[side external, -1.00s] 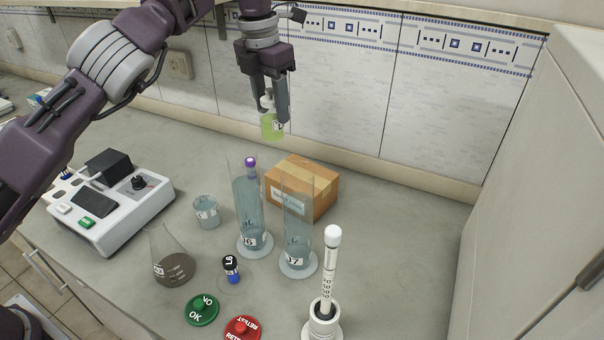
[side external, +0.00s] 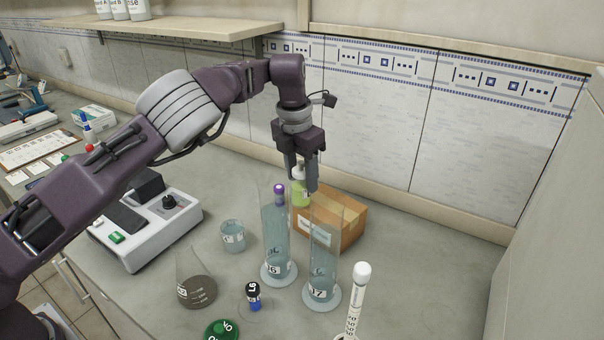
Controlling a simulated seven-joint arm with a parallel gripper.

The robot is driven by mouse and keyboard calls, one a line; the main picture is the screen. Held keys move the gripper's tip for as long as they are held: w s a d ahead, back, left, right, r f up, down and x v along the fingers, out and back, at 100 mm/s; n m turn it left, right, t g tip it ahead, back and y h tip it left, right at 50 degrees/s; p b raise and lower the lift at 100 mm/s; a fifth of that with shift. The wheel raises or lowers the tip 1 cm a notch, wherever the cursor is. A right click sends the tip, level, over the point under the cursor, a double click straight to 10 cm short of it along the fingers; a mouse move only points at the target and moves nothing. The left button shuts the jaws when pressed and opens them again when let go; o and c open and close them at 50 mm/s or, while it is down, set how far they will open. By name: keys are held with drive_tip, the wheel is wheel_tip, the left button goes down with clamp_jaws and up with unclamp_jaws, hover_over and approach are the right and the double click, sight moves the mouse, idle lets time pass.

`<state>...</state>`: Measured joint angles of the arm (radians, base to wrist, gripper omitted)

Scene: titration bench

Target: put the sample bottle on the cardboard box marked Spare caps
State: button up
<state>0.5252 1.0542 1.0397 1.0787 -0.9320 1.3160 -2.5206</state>
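The sample bottle (side external: 299,191), with a pale cap and yellow-green contents, is upright between the fingers of my gripper (side external: 303,182). The gripper points straight down and is shut on it. The bottle is at the left part of the top of the brown cardboard box (side external: 350,218). I cannot tell whether its base touches the box. The box has a pale label on its front, too small and too covered to read. Glass cylinders in front hide part of the box and the bottle's lower part.
Two tall cylinders marked 16 (side external: 276,245) and 17 (side external: 322,265) stand close in front of the box. A beaker (side external: 232,236), a flask (side external: 195,285), a small vial (side external: 253,296) and a white instrument (side external: 160,228) stand left. The counter right of the box is clear.

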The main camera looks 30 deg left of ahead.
drive_tip(key=o, duration=0.3)
drive_tip(key=shift+r, duration=0.15)
drive_tip(key=s+a+r+m+t+h, duration=0.1)
drive_tip(key=s+a+r+m, duration=0.15)
drive_tip(key=r, duration=0.75)
drive_tip(key=s+a+r+m+h, duration=0.1)
drive_tip(key=s+a+r, duration=0.25)
drive_tip(key=r, duration=0.65)
drive_tip(key=s+a+r+m+t, duration=0.1)
drive_tip(key=s+a+r+m, duration=0.2)
drive_tip(key=s+m, duration=0.6)
drive_tip(key=s+f+m, duration=0.3)
drive_tip(key=s+m, duration=0.3)
drive_tip(key=s, duration=0.2)
drive_tip(key=s+d+f+m+t+y, duration=0.1)
drive_tip(key=s+f+m, duration=0.2)
drive_tip(key=s+m, duration=0.4)
drive_tip(key=s+d+f+m+t+y, duration=0.1)
drive_tip(key=s+f+m, duration=0.2)
drive_tip(key=s+m, duration=0.4)
drive_tip(key=shift+s+f+m, duration=0.15)
drive_tip(key=shift+s+f, duration=0.05)
drive_tip(key=shift+s, duration=0.65)
drive_tip(key=shift+s+f+m, duration=0.1)
drive_tip(key=shift+s+f, duration=0.05)
drive_tip(key=shift+s, duration=0.65)
